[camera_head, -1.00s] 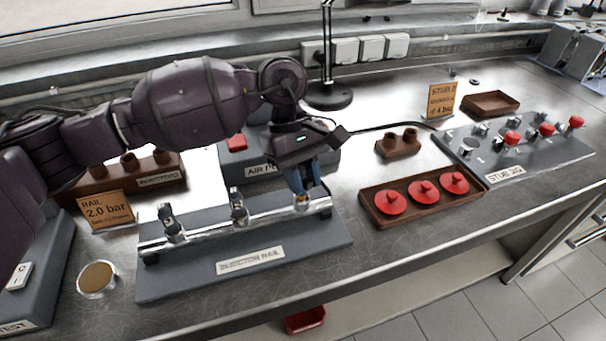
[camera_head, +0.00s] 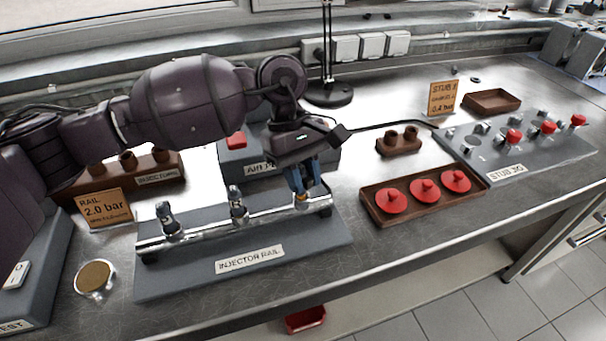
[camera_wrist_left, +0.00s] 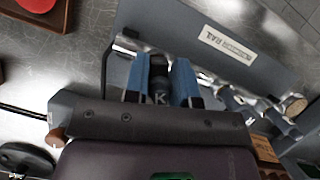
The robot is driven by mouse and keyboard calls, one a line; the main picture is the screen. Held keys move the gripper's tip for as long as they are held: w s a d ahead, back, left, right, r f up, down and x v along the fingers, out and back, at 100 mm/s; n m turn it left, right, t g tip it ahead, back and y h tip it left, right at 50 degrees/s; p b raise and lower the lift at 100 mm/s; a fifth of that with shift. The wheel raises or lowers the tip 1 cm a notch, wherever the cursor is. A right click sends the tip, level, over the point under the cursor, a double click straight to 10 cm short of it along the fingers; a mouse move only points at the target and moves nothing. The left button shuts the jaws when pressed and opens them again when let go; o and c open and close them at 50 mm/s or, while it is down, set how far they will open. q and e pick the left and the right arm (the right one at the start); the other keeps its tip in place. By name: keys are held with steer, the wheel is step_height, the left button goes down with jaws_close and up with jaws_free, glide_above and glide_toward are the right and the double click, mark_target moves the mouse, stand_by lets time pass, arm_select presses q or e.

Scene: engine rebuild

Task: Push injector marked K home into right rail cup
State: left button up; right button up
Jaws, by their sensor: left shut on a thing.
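The injector rail (camera_head: 190,235) is a silver bar on a grey base labelled INJECTOR RAIL. Two injectors stand upright in it, one at the left (camera_head: 168,220) and one in the middle (camera_head: 237,205). My left gripper (camera_head: 303,196) points down at the rail's right end, where the right cup is. It is shut on the injector marked K, whose dark body and letter K show between the blue fingers in the left wrist view (camera_wrist_left: 160,85). The injector's lower end is at the rail. The fingers hide how deep it sits in the cup. My right gripper is not in view.
A brown tray with red caps (camera_head: 372,212) lies right of the rail. The stub jig (camera_head: 540,160) stands farther right. A card reading RAIL 2.0 bar (camera_head: 104,208) stands behind the rail's left end. A round tin (camera_head: 95,277) sits front left.

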arm_select(q)
steer(key=shift+f+b, duration=0.3)
stand_by(0.7)
steer(key=o, duration=1)
steer(key=shift+r, duration=0.1)
steer(key=shift+r+p, duration=0.65)
steer(key=shift+r, duration=3.05)
